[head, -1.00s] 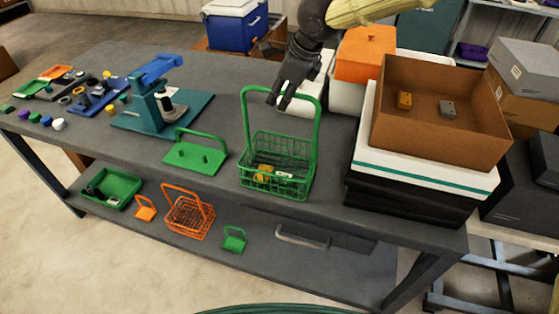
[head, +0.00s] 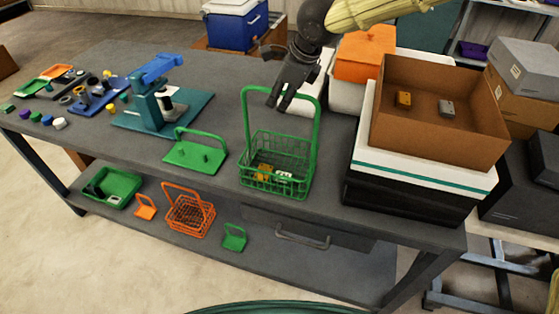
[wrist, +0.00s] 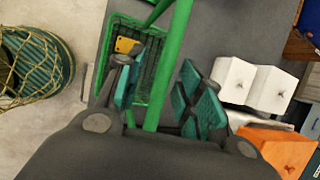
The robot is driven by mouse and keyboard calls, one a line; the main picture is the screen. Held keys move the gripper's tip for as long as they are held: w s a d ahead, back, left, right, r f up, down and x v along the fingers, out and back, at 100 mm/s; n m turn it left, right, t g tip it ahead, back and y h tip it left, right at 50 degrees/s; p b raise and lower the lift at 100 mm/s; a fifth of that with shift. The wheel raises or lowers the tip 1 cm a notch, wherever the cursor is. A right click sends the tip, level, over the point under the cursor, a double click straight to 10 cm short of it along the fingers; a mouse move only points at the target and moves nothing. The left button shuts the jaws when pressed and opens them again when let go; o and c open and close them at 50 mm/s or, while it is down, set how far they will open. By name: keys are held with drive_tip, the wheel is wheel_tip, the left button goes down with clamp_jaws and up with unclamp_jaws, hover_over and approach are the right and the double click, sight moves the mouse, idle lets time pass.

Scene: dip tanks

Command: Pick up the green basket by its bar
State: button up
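The green basket (head: 276,190) stands upright on the grey bench in the head view, its tall bar (head: 316,122) raised in an arch. It holds a yellow thing and a pale thing. My gripper (head: 276,103) is over the basket at the top of the bar. In the wrist view the bar (wrist: 168,72) runs between the two fingers of my gripper (wrist: 158,92), with a visible gap to the right finger. The fingers are apart. The mesh basket (wrist: 108,45) shows beyond them, partly hidden by the left finger.
A green tray with a handle (head: 196,156) lies left of the basket. A cardboard box (head: 440,140) on a white-and-black stack stands close on the right. An orange basket (head: 188,222) is on the lower shelf. The bench's front edge is close to the basket.

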idle(0.3)
clamp_jaws()
drive_tip(key=shift+w+r+b, duration=0.1)
drive_tip(key=shift+r+b, duration=0.05)
drive_tip(key=shift+b, duration=0.25)
